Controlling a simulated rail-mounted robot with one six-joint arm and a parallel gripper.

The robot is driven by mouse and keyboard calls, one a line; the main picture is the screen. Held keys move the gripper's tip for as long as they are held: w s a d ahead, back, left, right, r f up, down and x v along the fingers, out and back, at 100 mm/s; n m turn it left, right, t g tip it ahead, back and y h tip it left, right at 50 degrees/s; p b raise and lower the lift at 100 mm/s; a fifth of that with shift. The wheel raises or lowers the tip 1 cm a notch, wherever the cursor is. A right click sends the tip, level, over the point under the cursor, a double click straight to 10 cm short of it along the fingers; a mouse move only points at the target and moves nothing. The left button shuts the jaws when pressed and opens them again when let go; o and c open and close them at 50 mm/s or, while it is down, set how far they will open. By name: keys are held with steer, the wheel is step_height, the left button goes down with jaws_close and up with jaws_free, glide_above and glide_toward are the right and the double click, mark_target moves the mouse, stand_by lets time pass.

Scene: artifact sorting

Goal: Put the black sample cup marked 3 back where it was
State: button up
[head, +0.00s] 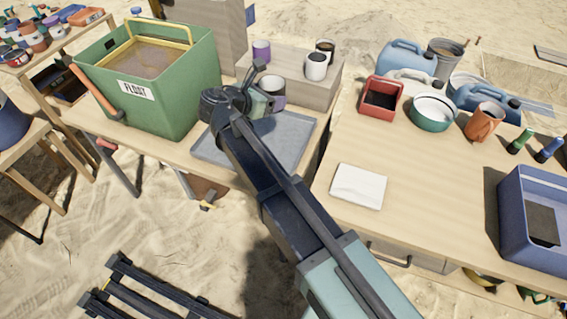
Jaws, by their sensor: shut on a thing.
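My gripper (264,97) is over the rear of the grey tray (292,128), in front of the pale stepped block (307,90). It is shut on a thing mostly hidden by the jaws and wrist. A cup with a pale upper part and a dark purplish band (275,96) shows right at the jaws; I cannot tell for sure that it is the held thing. On the block stand a purple cup (261,51), a white cup with a dark inside (316,67) and a dark cup (325,48). No number 3 is readable on any cup.
A green box marked FLOAT (160,105) stands left of the tray. The right table holds a white cloth or paper (358,186), a red bin (382,98), a teal bowl (432,112), an orange mug (484,121) and a blue crate (540,257). A gap separates the tables.

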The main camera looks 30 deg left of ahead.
step_height(320, 180, down, 20)
steer(key=b, duration=2)
steer(key=shift+f, duration=0.15)
steer(key=shift+r, duration=0.3)
steer(key=shift+f, duration=0.2)
steer(key=o, duration=1.1)
steer(key=shift+r, duration=0.15)
steer(key=p+v, duration=0.2)
steer(key=v, duration=0.4)
steer(key=p+v, duration=0.3)
steer(key=v, duration=0.2)
steer(key=shift+s+a+r, duration=0.1)
steer(key=shift+s+r, duration=0.15)
steer(key=shift+r, duration=0.15)
steer(key=shift+s, duration=0.2)
